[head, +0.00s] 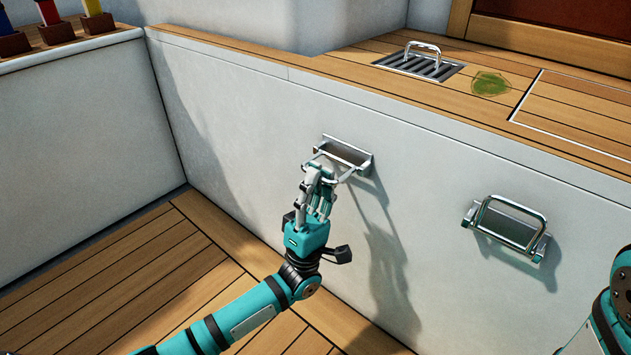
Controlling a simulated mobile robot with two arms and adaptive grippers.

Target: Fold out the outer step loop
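Two metal step loops are mounted on the white side wall. The left step loop (343,154) stands out from its plate, its bar pointing toward me. The right step loop (517,209) lies up close to its plate. I cannot tell which one is the outer one. My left gripper (319,175) is at the outer bar of the left loop, with its fingers over the bar and hiding part of it. Whether the fingers are closed on the bar is not clear. My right gripper is out of view; only part of my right arm shows at the right edge.
A wooden ledge (300,65) runs along the wall top. On it are a grate (418,66) with a metal handle (424,46) and a green stain (490,83). A white wall (80,150) closes the left side. The plank floor (110,285) at the lower left is clear.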

